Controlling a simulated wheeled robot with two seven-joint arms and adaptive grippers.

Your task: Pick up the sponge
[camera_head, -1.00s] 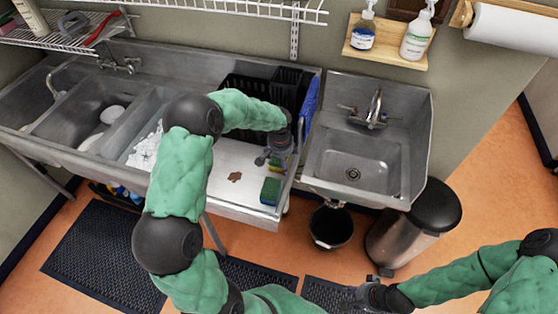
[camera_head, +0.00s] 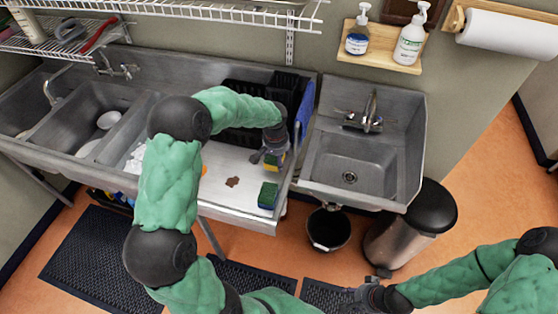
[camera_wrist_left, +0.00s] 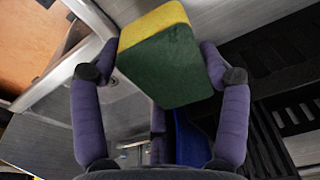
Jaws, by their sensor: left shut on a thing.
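My left gripper (camera_head: 270,158) is shut on a yellow and green sponge (camera_wrist_left: 172,62). In the left wrist view its two purple fingers press on opposite sides of it. In the head view the held sponge (camera_head: 278,161) is partly hidden by the gripper, over the drainboard's back right part. A second green and blue sponge (camera_head: 268,195) sits on the steel drainboard (camera_head: 229,205), nearer its front right corner. My right gripper (camera_head: 366,297) is low at the bottom of the head view, away from the counter; its fingers are too unclear to read.
A hand-wash sink (camera_head: 352,165) stands to the right, with a black bucket (camera_head: 328,229) and trash can (camera_head: 411,230) below.

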